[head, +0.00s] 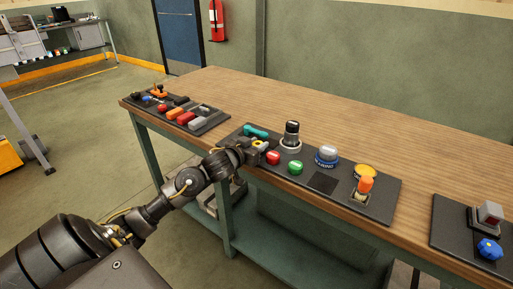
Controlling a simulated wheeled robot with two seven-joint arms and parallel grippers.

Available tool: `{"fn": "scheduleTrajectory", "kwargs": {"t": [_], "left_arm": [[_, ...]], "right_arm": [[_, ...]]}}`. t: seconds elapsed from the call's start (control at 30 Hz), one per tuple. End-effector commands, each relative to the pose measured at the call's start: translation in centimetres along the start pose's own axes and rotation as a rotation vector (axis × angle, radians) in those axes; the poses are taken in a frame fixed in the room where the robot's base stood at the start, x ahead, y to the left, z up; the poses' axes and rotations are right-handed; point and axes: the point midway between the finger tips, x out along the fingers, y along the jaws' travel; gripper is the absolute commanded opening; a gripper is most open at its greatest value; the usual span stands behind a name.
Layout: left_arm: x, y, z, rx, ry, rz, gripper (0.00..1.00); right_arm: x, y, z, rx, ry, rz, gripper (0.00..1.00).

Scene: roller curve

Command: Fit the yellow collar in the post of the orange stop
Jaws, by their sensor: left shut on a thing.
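My left gripper (261,147) reaches in from the left over the near left part of the black panel (322,181). It is shut on a small yellow piece, which looks like the yellow collar (264,145); the fingers hide part of it. An orange upright part (366,184) on a pale base, which looks like the orange stop, stands at the right of the same panel, well apart from the gripper. Its post cannot be made out clearly. A round yellow part (364,170) sits just behind it. My right gripper is not in view.
Close to the gripper are a red button (273,158), a teal part (256,131) and a black-topped knob (291,135). A green button (295,167) and a blue-ringed button (327,155) lie between gripper and orange part. The wooden tabletop (350,125) behind is clear.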

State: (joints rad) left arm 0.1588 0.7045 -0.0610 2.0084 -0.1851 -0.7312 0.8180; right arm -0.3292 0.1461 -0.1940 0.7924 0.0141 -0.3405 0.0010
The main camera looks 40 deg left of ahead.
Motion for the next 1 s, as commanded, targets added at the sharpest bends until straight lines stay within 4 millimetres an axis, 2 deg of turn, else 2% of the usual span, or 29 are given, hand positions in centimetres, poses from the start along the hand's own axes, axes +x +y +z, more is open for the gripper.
{"fn": "scheduleTrajectory", "kwargs": {"t": [0.2, 0.23, 0.37, 0.73, 0.87, 1.0], "left_arm": [[0.1, 0.0, 0.4, 0.000, -0.001, 0.000, 0.04], [0.0, 0.0, 0.3, 0.000, -0.001, 0.000, 0.37], [0.0, 0.0, 0.2, 0.000, 0.000, 0.000, 0.54], [-0.2, 0.0, -0.1, 0.000, 0.000, 0.000, 0.55], [-2.1, 0.0, 0.0, 0.002, -0.002, 0.001, 0.55], [-5.1, 0.0, 0.1, 0.002, -0.003, 0.002, 0.55]], "right_arm": [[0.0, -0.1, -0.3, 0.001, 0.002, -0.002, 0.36], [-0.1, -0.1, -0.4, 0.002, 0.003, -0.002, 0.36], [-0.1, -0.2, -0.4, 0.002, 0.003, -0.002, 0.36], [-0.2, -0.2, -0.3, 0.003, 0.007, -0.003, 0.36], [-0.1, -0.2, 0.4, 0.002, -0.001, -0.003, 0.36], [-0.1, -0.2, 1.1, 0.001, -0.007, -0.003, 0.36]]}}
